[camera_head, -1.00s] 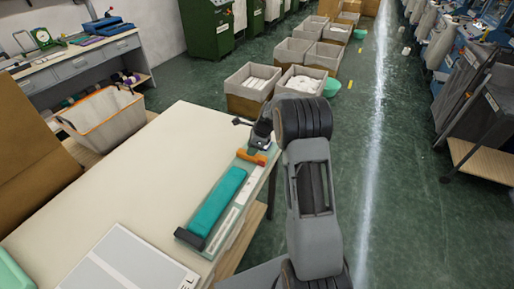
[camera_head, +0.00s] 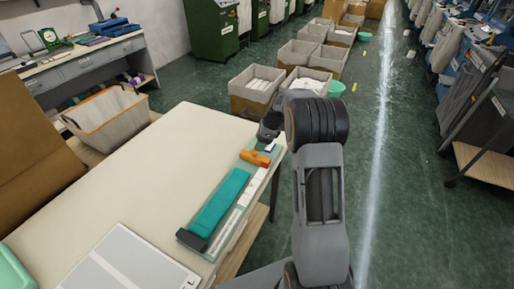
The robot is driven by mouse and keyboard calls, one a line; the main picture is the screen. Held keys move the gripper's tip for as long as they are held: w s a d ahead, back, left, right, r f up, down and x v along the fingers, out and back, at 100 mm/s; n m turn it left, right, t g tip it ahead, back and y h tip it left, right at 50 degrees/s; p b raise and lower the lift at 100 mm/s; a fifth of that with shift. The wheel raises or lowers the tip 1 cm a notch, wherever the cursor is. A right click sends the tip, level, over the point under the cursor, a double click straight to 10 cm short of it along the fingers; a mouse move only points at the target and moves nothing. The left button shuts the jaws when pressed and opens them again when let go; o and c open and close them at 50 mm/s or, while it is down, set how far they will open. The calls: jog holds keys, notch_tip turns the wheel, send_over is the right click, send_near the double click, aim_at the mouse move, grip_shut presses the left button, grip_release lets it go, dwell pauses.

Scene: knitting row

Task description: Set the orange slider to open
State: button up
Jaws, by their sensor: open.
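The orange slider (camera_head: 254,158) sits near the far end of a long pale-green device (camera_head: 193,243) at the table's right edge. A teal bar (camera_head: 220,202) with a dark end lies along the device, nearer to me than the slider. A small blue and white part (camera_head: 270,148) shows just beyond the slider. My gripper (camera_head: 267,136) is small and dark, just beyond the slider and this part, partly hidden by my arm. It is open, with nothing seen in it. I cannot tell its height above the device or whether it touches anything.
The cream table (camera_head: 150,180) is mostly bare. A grey-white panel (camera_head: 125,265) lies at its near edge. A basket (camera_head: 108,115) stands beyond the table's left side. Several bins (camera_head: 255,103) stand on the floor behind. The green floor to the right is open.

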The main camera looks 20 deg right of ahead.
jog(key=v, duration=0.9)
jog(key=shift+r, duration=0.2)
jog(key=s+f+n+g+h, duration=0.1)
jog(key=s+f+n+h, duration=0.15)
jog(key=s+n, duration=0.5)
jog(key=s+a+r+n+t+h, duration=0.1)
jog(key=s+a+r+n, duration=0.1)
jog(key=s+a+n, duration=0.3)
jog(key=s+a+r+n+t, duration=0.2)
jog(key=s+a+n, duration=0.4)
jog(key=s+n, duration=0.4)
jog(key=shift+s+a+r+h, duration=0.35)
jog(key=shift+s+r, duration=0.4)
jog(key=shift+s, duration=0.9)
